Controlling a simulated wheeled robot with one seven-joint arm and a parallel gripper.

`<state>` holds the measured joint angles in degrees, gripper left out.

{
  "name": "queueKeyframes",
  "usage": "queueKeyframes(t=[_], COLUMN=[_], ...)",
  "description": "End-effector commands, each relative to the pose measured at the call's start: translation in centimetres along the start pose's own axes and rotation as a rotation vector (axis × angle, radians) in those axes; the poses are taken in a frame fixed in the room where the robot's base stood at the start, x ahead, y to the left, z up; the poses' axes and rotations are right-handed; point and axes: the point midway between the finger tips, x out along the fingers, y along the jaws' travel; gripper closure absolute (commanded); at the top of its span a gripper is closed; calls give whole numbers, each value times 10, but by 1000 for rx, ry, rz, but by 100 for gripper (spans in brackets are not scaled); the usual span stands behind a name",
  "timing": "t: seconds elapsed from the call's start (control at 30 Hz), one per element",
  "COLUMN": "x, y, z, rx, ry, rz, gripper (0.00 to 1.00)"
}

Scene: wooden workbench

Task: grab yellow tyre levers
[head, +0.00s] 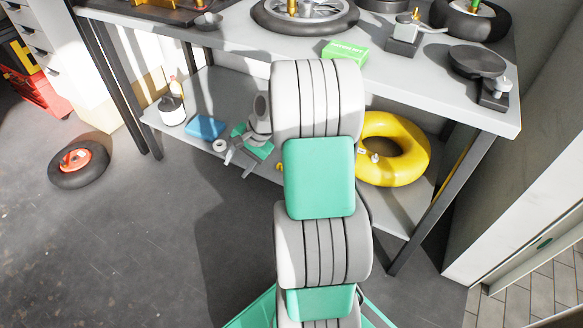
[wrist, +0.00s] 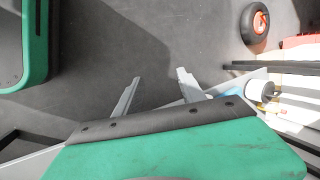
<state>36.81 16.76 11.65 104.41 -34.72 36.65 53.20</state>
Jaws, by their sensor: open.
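No tyre levers can be made out clearly in either view. A small yellow bit (head: 280,167) shows on the lower shelf, at the left edge of my arm. My arm hides most of it, so I cannot tell what it is. My gripper (head: 235,161) is at the front edge of the lower shelf, left of that yellow bit. In the wrist view my gripper (wrist: 158,82) has its two grey fingers apart, with only grey floor showing between them. It is open and empty.
The lower shelf (head: 398,208) also holds a yellow ring-shaped tube (head: 408,176), a blue box (head: 205,127) and a white bottle (head: 172,110). The benchtop (head: 420,72) above carries a green box (head: 345,51) and wheels. A small wheel (head: 79,163) lies on open floor at left.

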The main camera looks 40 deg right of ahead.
Motion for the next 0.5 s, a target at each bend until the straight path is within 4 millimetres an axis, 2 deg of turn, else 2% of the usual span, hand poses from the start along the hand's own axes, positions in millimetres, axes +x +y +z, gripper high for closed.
queueKeyframes(t=[0.03, 0.13, 0.23, 0.33, 0.4, 0.5], x=[6, 16, 24, 28, 28, 28], y=[14, 44, 95, 148, 178, 207], z=[-35, -94, -149, -183, -195, -201], rx=[157, 460, 800, 1095, 1250, 1388], ry=[-20, -68, -145, -241, -308, -381], rz=[-52, -180, -338, -495, -588, -677], gripper=[53, 53, 53, 53, 53, 53])
